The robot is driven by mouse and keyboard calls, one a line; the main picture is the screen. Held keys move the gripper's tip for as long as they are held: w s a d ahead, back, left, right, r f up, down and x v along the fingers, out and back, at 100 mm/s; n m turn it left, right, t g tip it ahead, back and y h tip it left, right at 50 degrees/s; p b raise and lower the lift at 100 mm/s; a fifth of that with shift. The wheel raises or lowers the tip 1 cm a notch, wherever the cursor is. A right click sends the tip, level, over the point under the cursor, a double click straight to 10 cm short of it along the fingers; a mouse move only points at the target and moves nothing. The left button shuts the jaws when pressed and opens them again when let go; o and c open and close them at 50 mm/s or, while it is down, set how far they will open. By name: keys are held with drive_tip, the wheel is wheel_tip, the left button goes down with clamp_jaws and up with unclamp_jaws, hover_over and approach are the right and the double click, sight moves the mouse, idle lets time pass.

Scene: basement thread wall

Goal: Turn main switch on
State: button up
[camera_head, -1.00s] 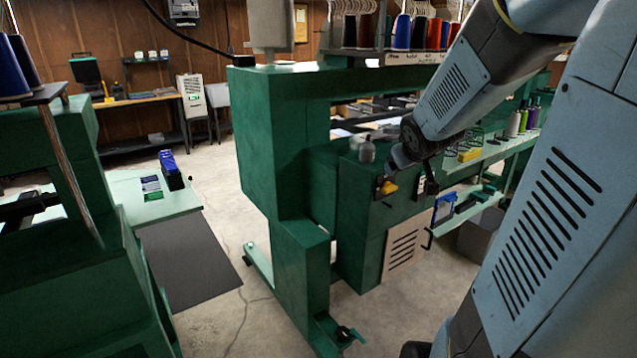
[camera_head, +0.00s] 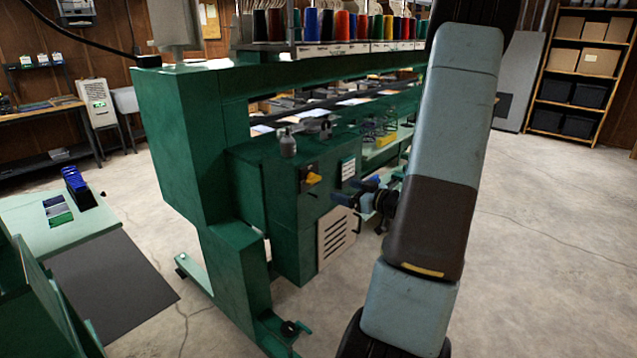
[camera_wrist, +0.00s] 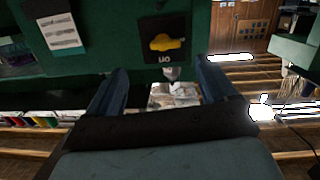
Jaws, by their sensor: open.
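The main switch is a yellow rotary handle (camera_head: 313,178) on a dark plate, on the end face of the green machine cabinet. It also shows in the wrist view (camera_wrist: 166,43), where the scene appears upside down; its handle lies roughly across the picture there. The small lettering beside it is too unclear to read surely. My gripper (camera_head: 352,191) is open and empty, right of the switch in the head view. In the wrist view its two dark blue fingers (camera_wrist: 161,70) point toward the switch plate, with the handle beyond and between them, apparently not touched.
A white label sheet (camera_head: 347,168) is on the cabinet right of the switch. A grey bottle (camera_head: 287,143) stands on the cabinet top. A vented panel (camera_head: 335,234) is below. Thread cones (camera_head: 340,25) line the rack above. Concrete floor (camera_head: 540,260) is clear on the right.

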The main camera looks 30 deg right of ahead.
sight(317, 181)
drive_tip(key=shift+t+y, duration=0.7)
drive_tip(key=x, duration=1.1)
drive_tip(key=shift+w+a+f, duration=0.2)
drive_tip(key=shift+w+f, duration=0.15)
drive_tip(key=shift+f, duration=0.05)
drive_tip(key=shift+c, duration=0.2)
drive_tip(key=c, duration=1)
drive_tip(key=shift+m, duration=0.3)
